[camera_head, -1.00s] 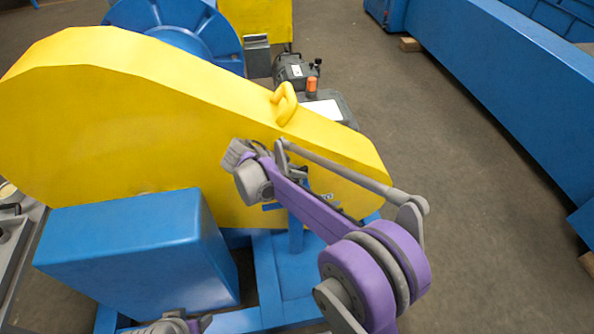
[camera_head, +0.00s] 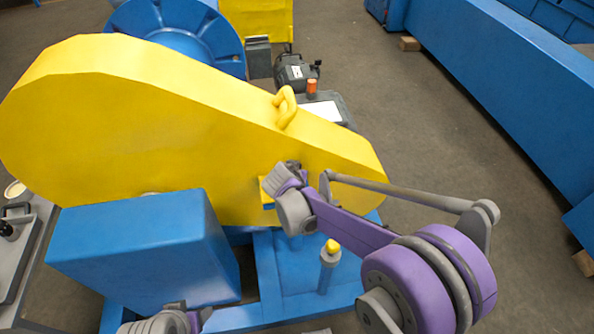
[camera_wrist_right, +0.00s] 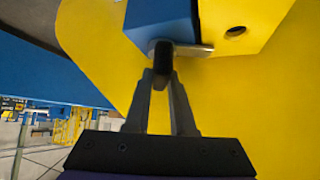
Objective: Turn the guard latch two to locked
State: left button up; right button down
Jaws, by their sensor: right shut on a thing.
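The guard is a large yellow cover (camera_head: 130,125) in the head view. In the right wrist view, a latch with a grey metal lever (camera_wrist_right: 192,50) and dark rounded end (camera_wrist_right: 163,58) sits at the lower edge of a blue block (camera_wrist_right: 162,20). My right gripper (camera_wrist_right: 163,75) is shut on the latch's dark end, with one finger on each side. In the head view, my right wrist is against the guard's lower right face and hides the latch. I cannot tell the latch's locked position from its marks.
A blue box (camera_head: 140,245) stands in front of the guard. A yellow handle (camera_head: 286,107) tops the guard. Open floor (camera_head: 440,130) lies to the right.

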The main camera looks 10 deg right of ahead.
jog(key=shift+n+t+y+b, duration=0.4)
jog(key=shift+n+y, duration=1.3)
jog(key=shift+n, duration=0.6)
jog(key=c, duration=0.8)
grip_release()
jog(key=shift+o, duration=0.2)
jog(key=p+v, duration=0.3)
jog(key=v, duration=0.7)
jog(key=shift+s+r, duration=0.25)
jog(key=shift+s, duration=0.05)
jog(key=shift+d, duration=0.15)
